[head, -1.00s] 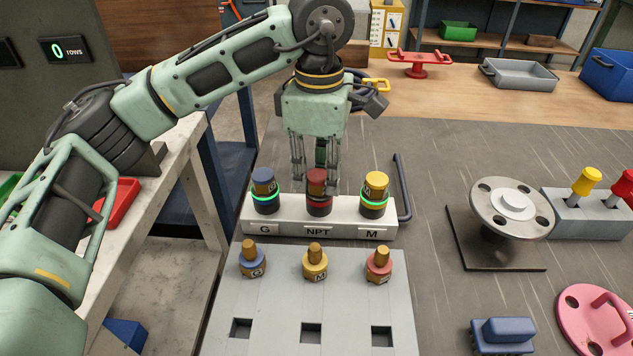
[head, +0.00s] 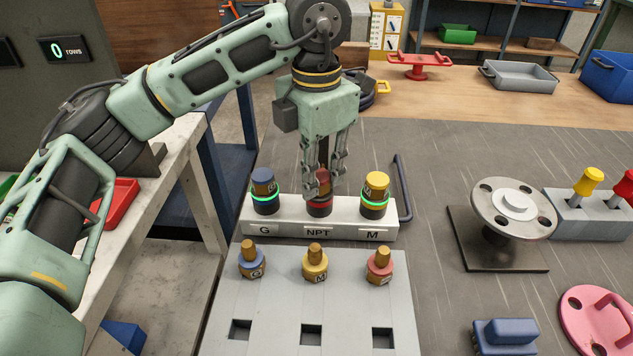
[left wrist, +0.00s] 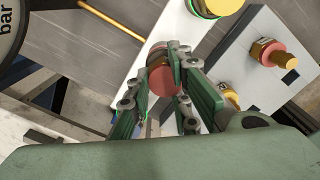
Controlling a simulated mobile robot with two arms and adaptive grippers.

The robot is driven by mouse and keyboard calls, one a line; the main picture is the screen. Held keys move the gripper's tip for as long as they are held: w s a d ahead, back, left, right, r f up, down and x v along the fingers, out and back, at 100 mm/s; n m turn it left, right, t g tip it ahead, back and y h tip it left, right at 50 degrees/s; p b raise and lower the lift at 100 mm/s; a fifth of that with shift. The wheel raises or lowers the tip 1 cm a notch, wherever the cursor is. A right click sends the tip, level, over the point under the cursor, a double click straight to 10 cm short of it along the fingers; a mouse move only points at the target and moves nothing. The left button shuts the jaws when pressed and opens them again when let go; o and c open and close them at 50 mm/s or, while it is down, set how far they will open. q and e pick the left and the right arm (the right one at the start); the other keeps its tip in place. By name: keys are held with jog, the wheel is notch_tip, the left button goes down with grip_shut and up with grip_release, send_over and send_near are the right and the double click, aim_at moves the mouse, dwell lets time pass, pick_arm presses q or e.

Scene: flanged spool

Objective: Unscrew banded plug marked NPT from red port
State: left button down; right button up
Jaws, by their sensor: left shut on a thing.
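The red-topped plug (head: 322,181) sits upright in the red-ringed port (head: 319,208), the middle one of the block (head: 345,229), above the label NPT. My left gripper (head: 322,192) comes from above with one finger on each side of the plug and is shut on it. The fingers hide part of the plug, and I cannot read its marking. In the left wrist view the plug's round red top (left wrist: 162,80) shows between the fingertips. My right gripper is in neither view.
A blue plug (head: 263,187) and a yellow plug (head: 375,191) stand close on either side in green-ringed ports. A grey tray (head: 275,313) in front holds several brass fittings. A flanged spool (head: 512,208) stands at the right.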

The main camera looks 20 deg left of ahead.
pick_arm(q)
jog(key=n, duration=0.5)
jog(key=shift+s+f+n, duration=0.3)
jog(key=shift+s, duration=0.1)
jog(key=n+b, duration=0.1)
jog(key=n, duration=0.4)
jog(key=shift+s+r+n, duration=0.1)
jog(key=shift+n, duration=0.3)
jog(key=c, duration=1.9)
grip_release()
jog(key=o, duration=0.4)
jog(key=shift+s+r, duration=0.15)
jog(key=shift+r, duration=0.05)
jog(key=shift+c, duration=0.2)
